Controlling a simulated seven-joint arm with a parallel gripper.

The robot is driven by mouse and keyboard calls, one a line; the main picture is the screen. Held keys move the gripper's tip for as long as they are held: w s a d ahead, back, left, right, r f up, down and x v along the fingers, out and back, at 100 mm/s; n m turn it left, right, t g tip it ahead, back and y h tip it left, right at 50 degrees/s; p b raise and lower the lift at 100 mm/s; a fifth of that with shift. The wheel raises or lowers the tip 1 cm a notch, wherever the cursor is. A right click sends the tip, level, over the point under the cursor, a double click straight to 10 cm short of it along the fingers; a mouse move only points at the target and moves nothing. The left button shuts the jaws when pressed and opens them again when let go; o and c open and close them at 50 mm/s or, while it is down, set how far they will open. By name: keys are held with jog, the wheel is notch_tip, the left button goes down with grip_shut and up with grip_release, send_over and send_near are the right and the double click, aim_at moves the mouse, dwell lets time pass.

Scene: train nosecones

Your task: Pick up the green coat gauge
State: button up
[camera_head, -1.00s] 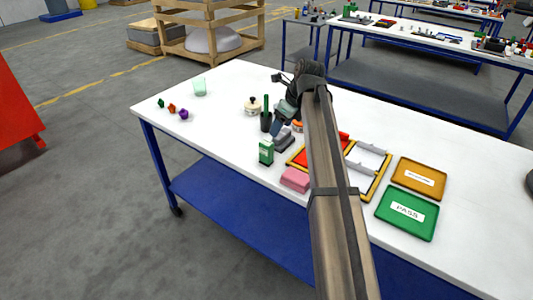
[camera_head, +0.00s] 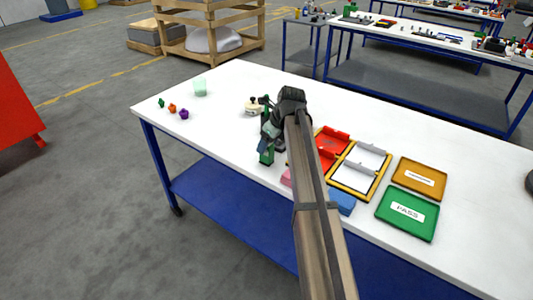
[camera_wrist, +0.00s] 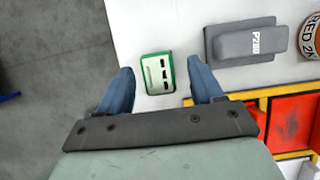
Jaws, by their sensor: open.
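The green coat gauge (camera_head: 268,156) stands near the front edge of the white table, partly hidden by my gripper in the head view. In the wrist view the gauge (camera_wrist: 158,74) shows a pale face with dark marks and a green rim. My gripper (camera_wrist: 160,77) is open and empty. Its two blue fingers lie left and right of the gauge in the picture, with gaps on both sides. In the head view my gripper (camera_head: 267,140) is above and close to the gauge. I cannot tell the height left between them.
A grey block marked P280 (camera_wrist: 245,41) and a tin (camera_wrist: 311,37) lie right of the gauge in the wrist view. The table's left part is mostly clear.

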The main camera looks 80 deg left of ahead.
jog(key=shift+x, duration=2.35)
jog(key=shift+d, duration=0.2)
jog(key=shift+c, duration=0.5)
jog(key=shift+w, duration=0.1)
jog(key=c, duration=1)
